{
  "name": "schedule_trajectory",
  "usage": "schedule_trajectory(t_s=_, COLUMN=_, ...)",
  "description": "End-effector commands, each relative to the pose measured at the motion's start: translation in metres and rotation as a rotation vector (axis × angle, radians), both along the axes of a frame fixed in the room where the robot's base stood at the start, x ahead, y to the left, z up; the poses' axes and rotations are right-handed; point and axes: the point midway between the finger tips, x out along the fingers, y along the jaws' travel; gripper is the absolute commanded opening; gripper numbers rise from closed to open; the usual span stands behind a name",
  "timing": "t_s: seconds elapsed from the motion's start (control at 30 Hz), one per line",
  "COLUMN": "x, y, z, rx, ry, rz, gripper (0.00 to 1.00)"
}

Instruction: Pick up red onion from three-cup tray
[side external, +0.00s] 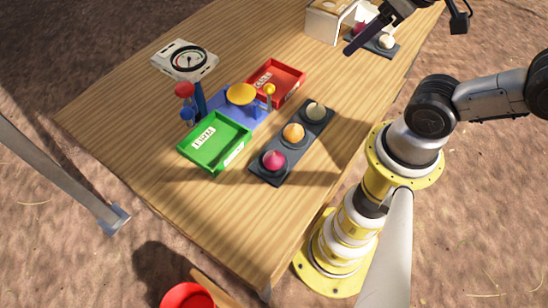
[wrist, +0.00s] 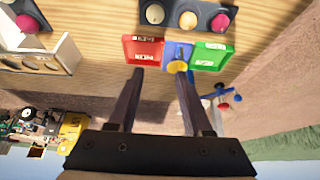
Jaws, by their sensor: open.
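The dark three-cup tray (side external: 283,147) lies on the table. Its near cup holds a red onion (side external: 274,162), the middle one an orange-yellow onion (side external: 293,133) and the far one a pale onion (side external: 315,111). In the wrist view the red onion (wrist: 221,22) is at the top right, in the tray's right cup. My gripper (wrist: 160,76) is open and empty, its two dark fingers apart. In the side view it is high at the upper right, away from this tray, over the table's far end.
A red bin (side external: 277,82) and green bin (side external: 214,145) flank a blue stand with a yellow pan (side external: 241,94). A dial scale (side external: 184,60) stands behind. At the far end are a holed box (side external: 326,25) and a second tray, partly hidden.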

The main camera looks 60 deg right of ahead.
Motion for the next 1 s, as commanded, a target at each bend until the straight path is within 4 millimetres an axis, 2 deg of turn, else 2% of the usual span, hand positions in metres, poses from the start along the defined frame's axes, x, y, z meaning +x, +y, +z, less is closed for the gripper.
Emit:
schedule_trajectory(t_s=0.37, x=0.0, y=0.0, z=0.0, rx=0.0, ry=0.0, rz=0.0, gripper=0.52)
schedule_trajectory(t_s=0.6, x=0.0, y=0.0, z=0.0, rx=0.0, ry=0.0, rz=0.0, gripper=0.95)
schedule_trajectory(t_s=0.87, x=0.0, y=0.0, z=0.0, rx=-0.001, ry=0.0, rz=0.002, gripper=0.95)
schedule_trajectory(t_s=1.0, x=0.0001, y=0.0, z=0.0002, rx=-0.033, ry=-0.001, rz=0.061, gripper=0.95)
